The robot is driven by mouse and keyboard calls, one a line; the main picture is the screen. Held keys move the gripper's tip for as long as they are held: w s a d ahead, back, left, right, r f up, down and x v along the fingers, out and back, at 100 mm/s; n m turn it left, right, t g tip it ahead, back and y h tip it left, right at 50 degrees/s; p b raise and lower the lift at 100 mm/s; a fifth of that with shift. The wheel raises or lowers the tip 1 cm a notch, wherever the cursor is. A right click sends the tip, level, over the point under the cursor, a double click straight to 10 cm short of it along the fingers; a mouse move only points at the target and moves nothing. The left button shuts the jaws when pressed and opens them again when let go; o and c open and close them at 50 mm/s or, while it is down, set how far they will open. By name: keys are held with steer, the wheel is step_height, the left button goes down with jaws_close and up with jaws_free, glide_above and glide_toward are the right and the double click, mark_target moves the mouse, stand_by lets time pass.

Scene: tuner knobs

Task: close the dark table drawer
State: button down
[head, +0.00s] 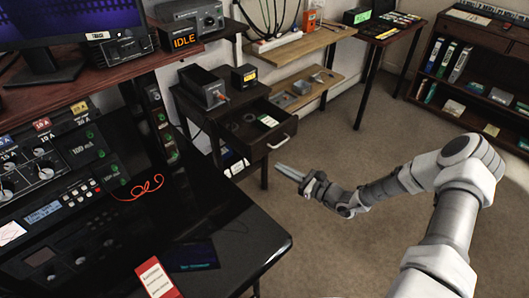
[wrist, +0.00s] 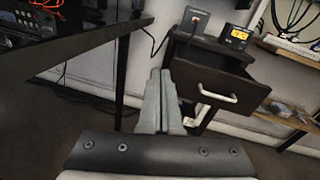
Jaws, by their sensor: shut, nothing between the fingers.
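The dark table drawer (head: 268,133) is pulled out of the small dark table (head: 200,112) in the head view, with several small items inside. Its pale handle (head: 279,142) is on the front panel. The open drawer (wrist: 225,90) and its white handle (wrist: 217,93) also show in the wrist view, right of my fingers. My gripper (head: 279,169) is shut and empty, below and just in front of the drawer front in the head picture. In the wrist view my gripper (wrist: 160,75) points toward the table, its fingers together. I cannot tell whether it touches the drawer; no contact shows.
A grey box (head: 203,88) and a black device with a yellow display (head: 244,77) stand on the small table. A black glossy desk (head: 230,235) is at the left. A wooden shelf (head: 300,45) stands behind. Carpet (head: 350,140) is clear right of the drawer.

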step_height(320, 180, down, 4)
steer(key=w+d+m+t+h, duration=0.1)
steer(key=w+d+m+t, duration=0.1)
steer(key=m, duration=0.1)
steer(key=b, duration=0.3)
glide_toward(255, 147)
steer(key=x, duration=0.6)
steer(key=shift+w+a+r, duration=0.1)
steer(key=shift+w+a, duration=0.1)
steer(key=shift+a, duration=0.15)
